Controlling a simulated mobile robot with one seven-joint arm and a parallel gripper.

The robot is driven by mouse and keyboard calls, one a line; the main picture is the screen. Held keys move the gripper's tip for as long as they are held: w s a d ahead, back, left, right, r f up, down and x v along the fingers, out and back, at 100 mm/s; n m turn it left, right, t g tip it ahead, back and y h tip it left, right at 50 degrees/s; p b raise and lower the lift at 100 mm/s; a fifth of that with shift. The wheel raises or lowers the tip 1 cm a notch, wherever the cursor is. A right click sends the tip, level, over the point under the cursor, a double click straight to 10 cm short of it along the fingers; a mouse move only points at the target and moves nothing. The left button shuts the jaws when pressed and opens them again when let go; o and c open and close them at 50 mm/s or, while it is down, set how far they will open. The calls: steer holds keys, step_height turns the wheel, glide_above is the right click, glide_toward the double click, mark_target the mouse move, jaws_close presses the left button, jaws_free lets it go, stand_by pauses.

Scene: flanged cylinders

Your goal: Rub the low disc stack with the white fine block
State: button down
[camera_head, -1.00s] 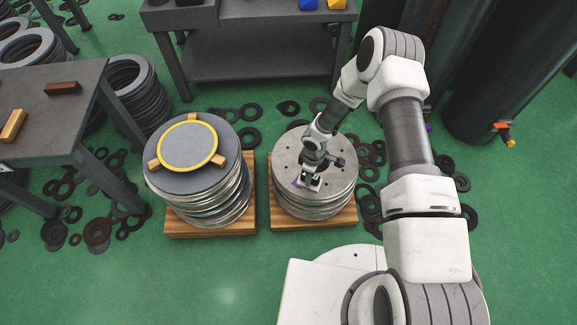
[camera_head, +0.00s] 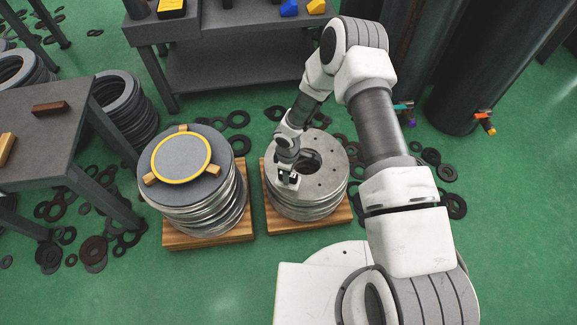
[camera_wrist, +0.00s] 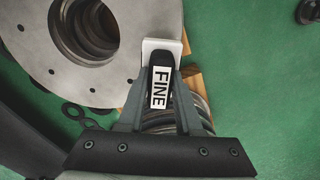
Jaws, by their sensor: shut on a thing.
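The low disc stack (camera_head: 328,181) stands on the right wooden pallet in the head view. Its shiny top disc has a large centre hole and small holes near the rim; it also shows at the upper left of the wrist view (camera_wrist: 38,48). My gripper (camera_head: 288,178) is over the left front edge of this top disc. It is shut on the white fine block (camera_wrist: 163,46), whose black-and-white FINE label faces the wrist camera. The block overlaps the disc's rim in the wrist view. Its underside is hidden, so I cannot tell whether it touches the disc.
A taller disc stack (camera_head: 200,213), topped by a grey disc with a yellow ring (camera_head: 181,158) and wooden blocks, stands close on the left. A grey table (camera_head: 40,145) is farther left and a workbench (camera_head: 235,62) behind. Loose rings litter the green floor.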

steer(key=shift+r+p, duration=0.95)
steer(key=shift+r, duration=1)
